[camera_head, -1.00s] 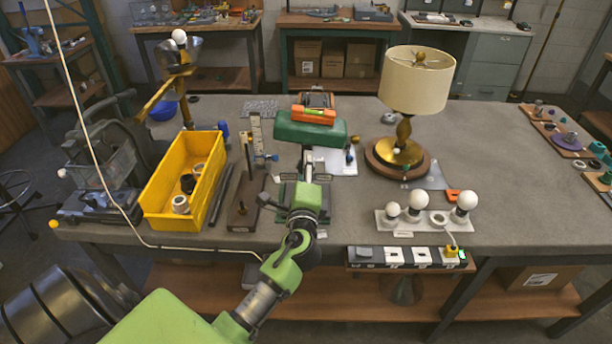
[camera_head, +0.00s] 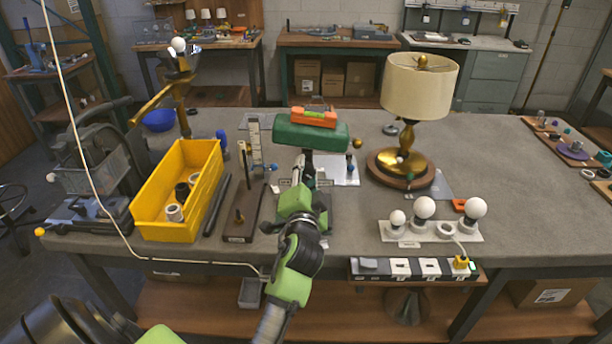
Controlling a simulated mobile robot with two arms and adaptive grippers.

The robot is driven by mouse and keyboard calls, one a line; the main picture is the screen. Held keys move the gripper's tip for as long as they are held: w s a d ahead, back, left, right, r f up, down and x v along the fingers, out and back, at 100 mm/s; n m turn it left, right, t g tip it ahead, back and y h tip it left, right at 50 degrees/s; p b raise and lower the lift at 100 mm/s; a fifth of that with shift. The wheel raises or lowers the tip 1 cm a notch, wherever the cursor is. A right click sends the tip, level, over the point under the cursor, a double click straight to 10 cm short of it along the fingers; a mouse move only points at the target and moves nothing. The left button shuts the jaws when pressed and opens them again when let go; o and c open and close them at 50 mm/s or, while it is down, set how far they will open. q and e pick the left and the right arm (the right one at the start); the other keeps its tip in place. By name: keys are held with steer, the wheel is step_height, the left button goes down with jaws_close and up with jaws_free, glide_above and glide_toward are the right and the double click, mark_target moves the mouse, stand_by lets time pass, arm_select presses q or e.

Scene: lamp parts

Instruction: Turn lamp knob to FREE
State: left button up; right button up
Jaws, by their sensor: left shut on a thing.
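A green-shaded bench lamp (camera_head: 292,132) stands at the middle of the grey table, with an orange spirit level (camera_head: 312,117) lying on its shade. My left gripper (camera_head: 303,172) is in front of the lamp's stem, just under the shade, and is shut on the lamp knob. The gripper and wrist hide the knob and much of the lamp base, so I cannot read which way the knob points. Small label plates show partly on both sides of the wrist. My right gripper is not in view.
A yellow bin (camera_head: 154,232) with rings and a wooden stand (camera_head: 241,226) are left of the arm. A brass table lamp (camera_head: 421,90) and a bulb board (camera_head: 411,234) are on the right. A power strip (camera_head: 384,274) is at the front edge.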

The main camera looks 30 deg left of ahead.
mark_target(306, 165)
arm_select(q)
steer(key=shift+n, duration=0.5)
steer(key=o, duration=1.1)
step_height(306, 165, up, 10)
steer(key=shift+f, duration=0.15)
stand_by(0.4)
